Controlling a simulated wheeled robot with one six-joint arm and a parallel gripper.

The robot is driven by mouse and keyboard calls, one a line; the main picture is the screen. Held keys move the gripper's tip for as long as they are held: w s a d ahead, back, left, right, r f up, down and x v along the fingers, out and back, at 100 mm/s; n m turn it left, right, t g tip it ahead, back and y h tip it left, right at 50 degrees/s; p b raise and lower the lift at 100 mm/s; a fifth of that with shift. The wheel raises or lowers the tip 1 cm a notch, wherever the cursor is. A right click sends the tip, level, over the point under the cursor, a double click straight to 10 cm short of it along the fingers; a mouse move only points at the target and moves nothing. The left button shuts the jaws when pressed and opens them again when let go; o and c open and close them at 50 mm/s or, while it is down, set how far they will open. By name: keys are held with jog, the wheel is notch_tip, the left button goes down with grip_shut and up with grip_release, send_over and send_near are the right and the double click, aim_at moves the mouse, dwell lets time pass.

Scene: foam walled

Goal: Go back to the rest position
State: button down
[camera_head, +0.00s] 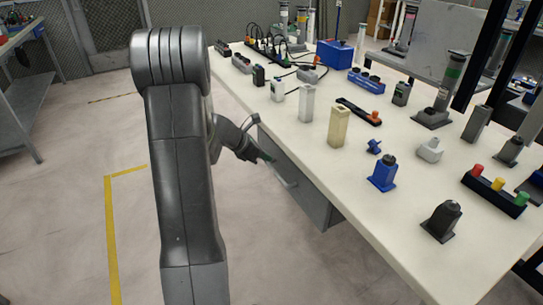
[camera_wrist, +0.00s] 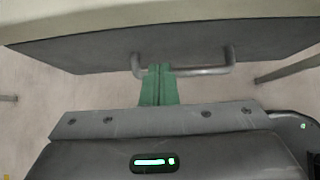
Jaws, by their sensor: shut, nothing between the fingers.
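My gripper (camera_wrist: 160,70) has green fingers that lie side by side, shut with nothing between them, in the wrist view. The fingertips are at the bar handle (camera_wrist: 200,71) of a grey drawer (camera_wrist: 90,55) under the table edge; whether they touch it I cannot tell. In the head view my gripper (camera_head: 268,158) is low beside the table, left of the drawer (camera_head: 300,190) and near its handle (camera_head: 283,176). My arm stands in front at the left and hides part of the floor.
The white table (camera_head: 330,165) holds several items: a beige block (camera_head: 338,126), a white block (camera_head: 306,103), a blue button box (camera_head: 382,174), a black one (camera_head: 441,221) and a strip of coloured buttons (camera_head: 495,189). A grey workbench (camera_head: 30,85) stands far left. Floor between is clear.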

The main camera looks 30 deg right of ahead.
aim_at(281, 165)
jog(key=shift+p+v, duration=0.85)
jog(key=shift+v, duration=1.45)
jog(key=shift+a+f, duration=0.15)
jog(key=shift+f, duration=0.1)
jog(key=b+x, duration=0.5)
jog(key=x, duration=0.4)
jog(key=shift+d+b, duration=0.3)
